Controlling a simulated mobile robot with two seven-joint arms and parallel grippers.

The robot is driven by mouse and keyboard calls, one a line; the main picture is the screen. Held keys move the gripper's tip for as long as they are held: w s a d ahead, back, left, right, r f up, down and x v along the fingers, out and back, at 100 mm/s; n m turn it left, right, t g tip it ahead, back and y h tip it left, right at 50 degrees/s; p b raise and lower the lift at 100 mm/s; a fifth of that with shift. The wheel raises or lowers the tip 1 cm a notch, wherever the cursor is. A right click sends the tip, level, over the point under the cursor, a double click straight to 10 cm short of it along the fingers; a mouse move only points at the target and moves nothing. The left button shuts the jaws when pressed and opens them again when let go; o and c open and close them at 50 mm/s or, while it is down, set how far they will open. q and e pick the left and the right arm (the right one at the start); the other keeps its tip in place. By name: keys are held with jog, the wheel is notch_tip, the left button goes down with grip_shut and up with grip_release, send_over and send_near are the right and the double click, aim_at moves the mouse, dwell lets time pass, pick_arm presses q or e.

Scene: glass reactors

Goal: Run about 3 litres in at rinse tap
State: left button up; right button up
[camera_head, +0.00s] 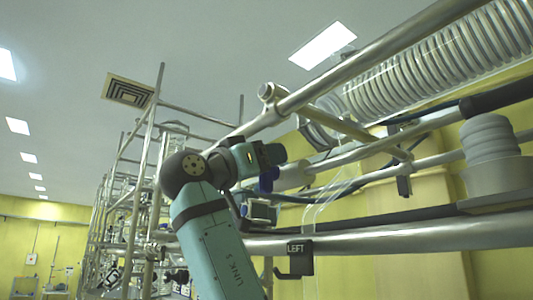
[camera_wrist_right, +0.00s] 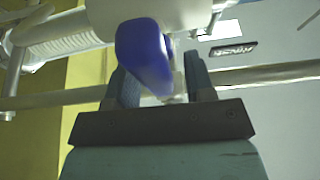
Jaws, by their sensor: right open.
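The tap's blue handle (camera_wrist_right: 146,58) shows large in the wrist view, in front of and between the two fingers of my right gripper (camera_wrist_right: 162,82). The fingers are apart, one on each side of the handle; I cannot tell if either touches it. In the head view my right gripper (camera_head: 268,155) is up at the pipework, with the blue handle (camera_head: 268,180) just below it. A pale tap body (camera_wrist_right: 160,17) sits behind the handle. A dark label (camera_wrist_right: 233,49) beside it has lettering too blurred to read surely. My left gripper is not in view.
Metal rails (camera_head: 410,237) run across close to the arm. A dark hook plate marked LEFT (camera_head: 300,258) hangs below. A small box with a screen (camera_head: 263,212) is behind my wrist. A coiled tube (camera_head: 430,62) and clear hoses (camera_head: 325,205) are at the right.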

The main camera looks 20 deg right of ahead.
jog(key=shift+c, duration=0.2)
jog(key=c, duration=0.7)
grip_shut()
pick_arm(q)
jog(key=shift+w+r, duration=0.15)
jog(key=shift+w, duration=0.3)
